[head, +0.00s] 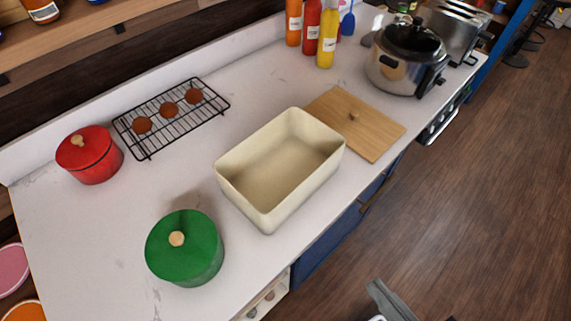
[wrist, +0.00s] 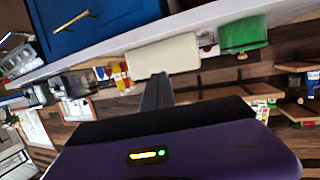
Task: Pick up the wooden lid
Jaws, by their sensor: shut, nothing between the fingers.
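The wooden lid (head: 378,136) is a flat, light-brown rectangular board with a small round knob. In the head view it lies on the white counter, just right of and behind the open cream box (head: 230,192), and its right end reaches the counter's front edge. I cannot make out the lid in the wrist view. My gripper (wrist: 157,88) shows in the wrist view with its dark fingers together and empty, away from the lid. The wrist picture looks upside down, and the cream box (wrist: 165,54) shows beyond the fingertips. A grey part of my arm shows at the bottom of the head view.
A green lidded pot (head: 190,262) stands left of the box, and a red pot (head: 92,160) stands farther back. A wire rack (head: 185,122) holds brown rounds. Sauce bottles (head: 327,38) and a steel cooker (head: 395,72) stand behind the lid. Open wooden floor (head: 480,210) lies at right.

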